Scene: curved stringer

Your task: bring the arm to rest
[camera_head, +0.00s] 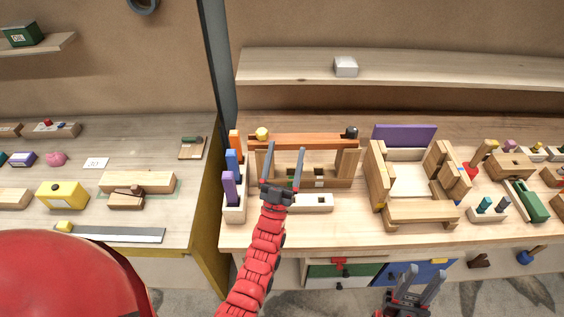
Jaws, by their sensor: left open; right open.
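My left gripper (284,150) is on a red arm that reaches up from the bottom of the picture. Its two grey fingers are apart and nothing shows between them. It overlaps a wooden frame (346,167) with a reddish-brown bar (303,142) along its top; I cannot tell whether it touches. My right gripper (425,272) is low in the picture, in front of the bench's lower edge. Its fingers are apart and empty. Most of the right arm is out of view.
A dark post (217,60) separates this bench from the left one. Drawers (340,272) lie below; a shelf (430,72) runs above.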

